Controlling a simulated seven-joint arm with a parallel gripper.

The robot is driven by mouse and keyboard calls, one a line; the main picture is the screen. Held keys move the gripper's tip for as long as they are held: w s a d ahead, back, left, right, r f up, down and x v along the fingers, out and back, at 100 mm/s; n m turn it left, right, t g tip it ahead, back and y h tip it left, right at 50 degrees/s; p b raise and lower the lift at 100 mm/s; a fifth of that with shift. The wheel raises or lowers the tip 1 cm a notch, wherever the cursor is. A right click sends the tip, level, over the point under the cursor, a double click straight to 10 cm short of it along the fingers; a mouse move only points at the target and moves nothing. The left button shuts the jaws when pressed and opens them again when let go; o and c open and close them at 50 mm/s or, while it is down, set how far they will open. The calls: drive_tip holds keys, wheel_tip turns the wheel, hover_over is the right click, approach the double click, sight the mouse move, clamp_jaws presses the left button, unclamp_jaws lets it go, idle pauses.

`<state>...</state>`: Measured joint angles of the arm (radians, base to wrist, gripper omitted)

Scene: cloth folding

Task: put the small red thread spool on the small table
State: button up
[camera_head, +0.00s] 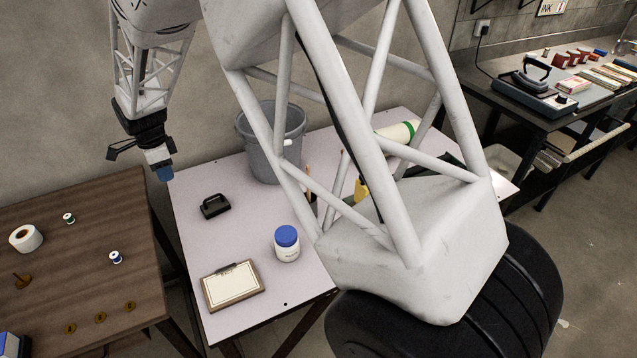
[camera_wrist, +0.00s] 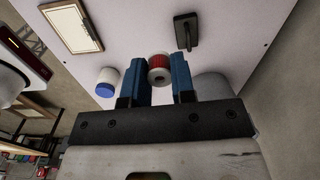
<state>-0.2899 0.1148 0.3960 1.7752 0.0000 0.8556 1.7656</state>
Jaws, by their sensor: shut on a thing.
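The small red thread spool (camera_wrist: 159,64) sits between the two blue fingers of my gripper (camera_wrist: 160,72) in the wrist view. The fingers are shut on its sides and hold it in the air. In the head view my gripper (camera_head: 164,173) hangs above and behind the gap between a brown wooden table (camera_head: 70,255) and a pale table (camera_head: 200,240). The spool cannot be made out there. I cannot tell which of these is the small table. A green spool (camera_head: 69,218) and a blue spool (camera_head: 116,257) stand on the brown table.
The pale table holds a grey bucket (camera_head: 258,150), a black handled object (camera_head: 214,206), a white jar with blue lid (camera_head: 287,243) and a clipboard (camera_head: 233,286). A white roll (camera_head: 26,238), wooden stand and several discs are on the brown table, with clear room between.

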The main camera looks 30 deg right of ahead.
drive_tip(key=s+d, duration=0.2)
drive_tip(key=d, duration=4)
drive_tip(key=shift+n, duration=0.4)
wheel_tip(320, 180, down, 5)
drive_tip(key=shift+f, duration=0.1)
wheel_tip(320, 180, down, 14)
drive_tip(key=shift+f, duration=1.95)
